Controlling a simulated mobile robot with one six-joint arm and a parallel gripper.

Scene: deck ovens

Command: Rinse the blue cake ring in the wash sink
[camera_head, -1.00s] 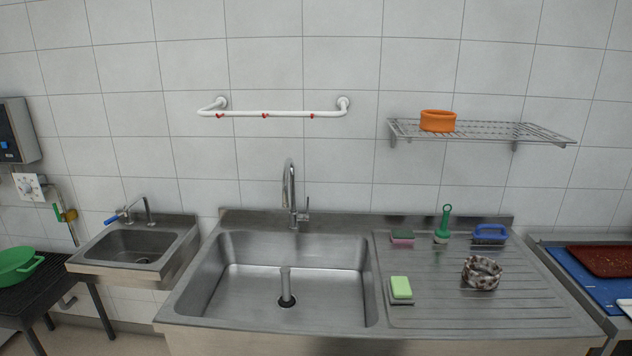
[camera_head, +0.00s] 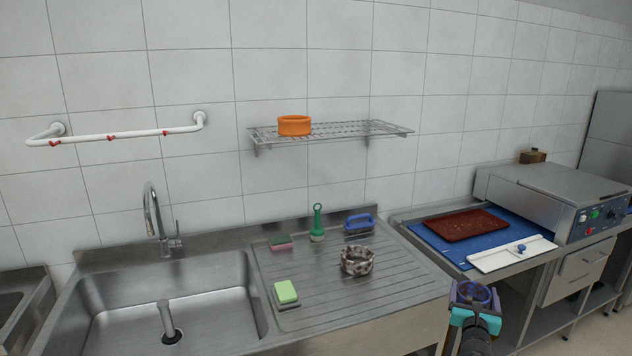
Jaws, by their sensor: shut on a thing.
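My gripper (camera_head: 474,314) is at the lower right, in front of the drainboard's right end. It is shut on the blue cake ring (camera_head: 456,296), which looks dark blue-purple and sits at the gripper's tip. My gripper hides part of the ring. The wash sink (camera_head: 215,274) is at the lower left, well to the left of my gripper, with a curved tap (camera_head: 150,212) behind it. A standpipe (camera_head: 167,318) stands in the basin. No running water shows.
The drainboard (camera_head: 385,290) holds a speckled ring (camera_head: 357,261), a green sponge (camera_head: 286,292), a green-handled brush (camera_head: 317,225) and a blue-handled brush (camera_head: 359,223). An orange ring (camera_head: 294,125) sits on the wire shelf (camera_head: 350,131). A counter with a red tray (camera_head: 466,225) stands at right.

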